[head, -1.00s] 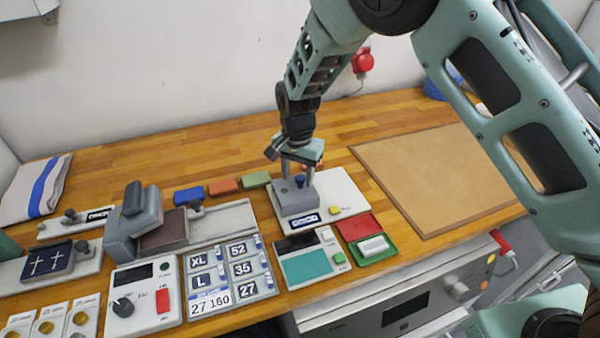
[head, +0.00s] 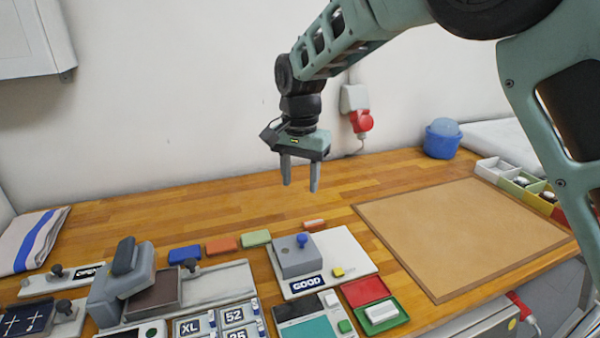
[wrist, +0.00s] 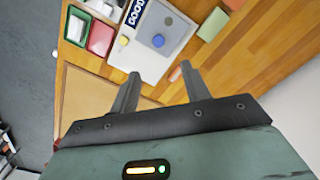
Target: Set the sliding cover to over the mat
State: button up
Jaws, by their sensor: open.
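My gripper (head: 299,186) is open and empty, raised above the bench behind a white base plate (head: 345,254). On the plate's left part sits a grey block (head: 293,262) with a blue knob (head: 302,240), beside a GOOD label (head: 307,285). In the wrist view the fingers (wrist: 163,92) are apart and the blue knob (wrist: 158,40) is beyond them, untouched. I cannot tell for certain which piece is the sliding cover.
Blue (head: 184,254), orange (head: 221,244) and green (head: 257,238) blocks lie behind the plates. Red (head: 364,291) and green trays (head: 382,318) are at front. A large tan board (head: 460,235) lies right. The bench's back strip is mostly clear.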

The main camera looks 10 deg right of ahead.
jog(key=shift+r, duration=1.05)
jog(key=s+d+f+n, duration=0.2)
jog(key=s+n, duration=0.5)
jog(key=s, duration=0.9)
jog(key=s+d+f+n, duration=0.2)
jog(key=s+n, duration=0.5)
jog(key=s, duration=1)
jog(key=shift+d+f+n+y, duration=0.2)
jog(key=shift+d+n+y, duration=0.1)
jog(key=shift+d, duration=0.55)
